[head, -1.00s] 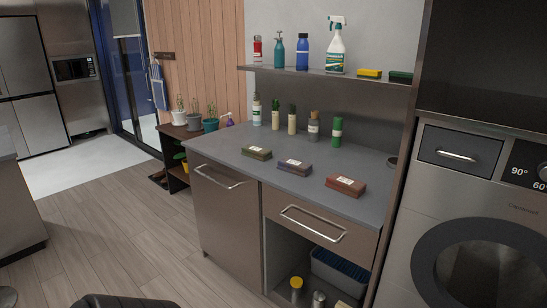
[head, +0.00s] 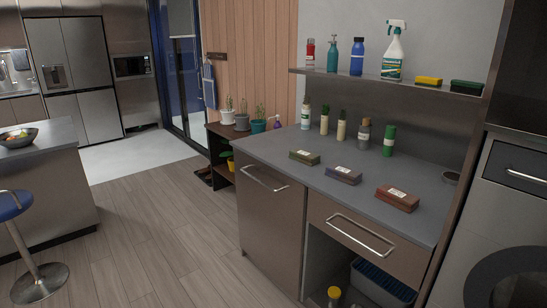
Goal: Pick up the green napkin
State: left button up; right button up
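I cannot make out a green napkin in the head view. A small green-topped block with a label (head: 304,157) lies on the grey counter (head: 270,153), with a purple-blue one (head: 343,175) and a red-brown one (head: 397,198) in a row to its right. A dark green block (head: 466,87) lies at the right end of the wall shelf. Neither of my grippers is in view.
Several bottles stand at the back of the counter, such as a green one (head: 389,140), and on the shelf (head: 370,76). A washing machine (head: 500,230) is at right. A blue stool (head: 30,245) and an island (head: 55,190) are at left. The wooden floor (head: 165,235) between is clear.

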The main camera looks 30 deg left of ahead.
aim_at(309, 158)
jog(key=u, duration=0.8)
jog(key=i+j+z, duration=0.25)
jog(key=i+j, duration=1.3)
